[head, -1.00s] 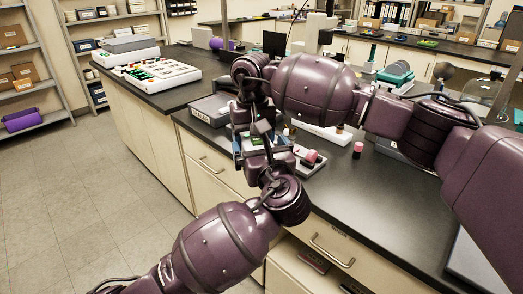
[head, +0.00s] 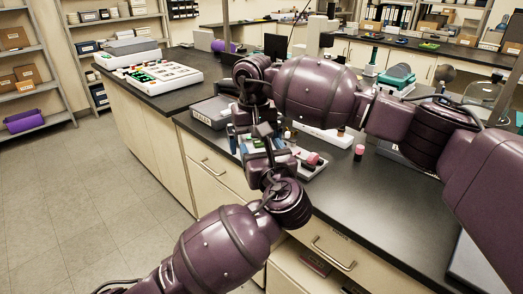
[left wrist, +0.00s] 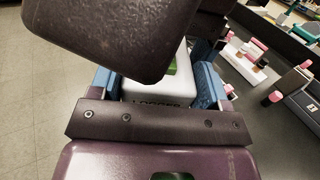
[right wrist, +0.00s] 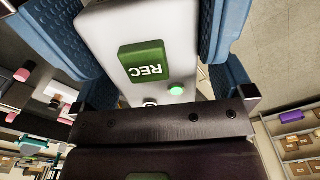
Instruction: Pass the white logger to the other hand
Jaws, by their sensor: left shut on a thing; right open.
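The white logger (left wrist: 160,90) shows in the left wrist view between the blue finger pads of my left gripper (left wrist: 158,78), which is shut on it. In the right wrist view the logger (right wrist: 110,35) fills the middle, with a green REC button (right wrist: 145,62) and a small lit green light (right wrist: 176,91). My right gripper (right wrist: 165,85) is open, with its fingers on both sides of the logger; whether they touch it I cannot tell. In the head view both grippers meet over the bench edge and mostly hide the logger.
The dark bench (head: 355,200) below holds a grey box (head: 210,112), a white tray with pink-capped items (head: 312,160) and a small pink-capped bottle (head: 359,152). Floor at the left is clear.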

